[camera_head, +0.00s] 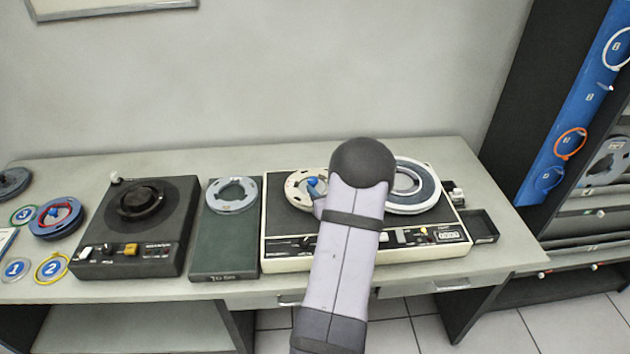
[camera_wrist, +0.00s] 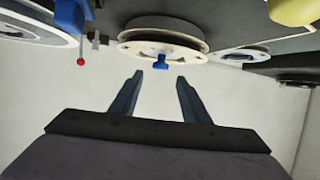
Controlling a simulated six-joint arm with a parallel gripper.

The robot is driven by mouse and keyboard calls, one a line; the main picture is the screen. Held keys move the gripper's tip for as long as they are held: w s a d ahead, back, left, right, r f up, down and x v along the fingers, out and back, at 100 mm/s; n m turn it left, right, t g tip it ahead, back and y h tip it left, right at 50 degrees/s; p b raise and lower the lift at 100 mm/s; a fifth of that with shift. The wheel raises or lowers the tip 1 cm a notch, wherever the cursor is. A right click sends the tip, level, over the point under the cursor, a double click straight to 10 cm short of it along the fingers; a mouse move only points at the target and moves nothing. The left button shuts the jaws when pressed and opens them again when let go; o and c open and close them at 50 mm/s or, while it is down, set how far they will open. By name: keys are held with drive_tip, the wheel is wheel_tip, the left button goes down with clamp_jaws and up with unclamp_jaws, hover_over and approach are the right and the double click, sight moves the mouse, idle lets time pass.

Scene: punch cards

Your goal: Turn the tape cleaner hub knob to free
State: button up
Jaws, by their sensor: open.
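The cream-framed tape machine (camera_head: 275,259), which looks like the tape cleaner, stands right of centre on the table. Its left hub carries a pale reel (camera_head: 298,201) with a blue knob (camera_head: 313,186). My arm partly covers that reel and hides my gripper in the head view. In the wrist view, which looks upside down, my gripper (camera_wrist: 158,88) is open and empty. Its two fingers point toward the blue knob (camera_wrist: 161,63), which lies just beyond the fingertips between their lines, apart from them. The pale reel (camera_wrist: 163,47) surrounds that knob.
A larger blue-white reel (camera_head: 424,194) sits on the machine's right side. A red-tipped lever (camera_wrist: 81,62) is near the hub in the wrist view. Left stand a green "TO GO" tray (camera_head: 225,248) with a silver reel (camera_head: 231,193) and a black deck (camera_head: 112,262). A shelf rack stands right.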

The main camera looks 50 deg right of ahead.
sight(313, 181)
drive_tip(key=shift+p+x, duration=1)
drive_tip(key=shift+x, duration=2.25)
drive_tip(key=shift+c, duration=0.4)
drive_tip(key=c, duration=0.9)
